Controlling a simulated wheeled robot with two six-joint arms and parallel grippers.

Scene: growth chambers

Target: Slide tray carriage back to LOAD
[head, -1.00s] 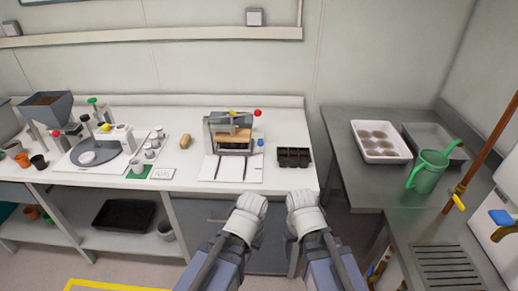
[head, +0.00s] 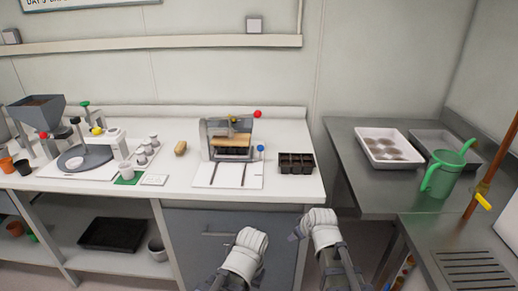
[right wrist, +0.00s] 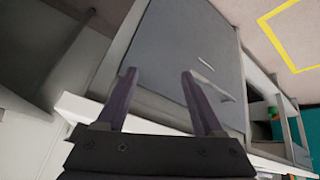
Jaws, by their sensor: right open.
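The press station (head: 228,138) stands on the white bench, a grey frame with a red ball knob (head: 257,114) on its top right. A tan slab (head: 232,141) lies within the frame; I cannot tell clearly whether it is on the carriage. Two dark rails run forward over a white base plate (head: 228,182), and their front part is bare. A blue knob (head: 261,149) is at the frame's right. My left gripper (head: 247,243) and right gripper (head: 322,222) are in front of the bench, apart from the station. The right wrist view shows the right fingers (right wrist: 158,72) open and empty.
A black cell tray (head: 296,163) sits right of the station. A tan block (head: 181,148) and white cups stand to the left. A steel table with a white tray (head: 389,149) and green watering can (head: 445,174) is at the right. A grey cabinet (head: 215,233) is below the bench.

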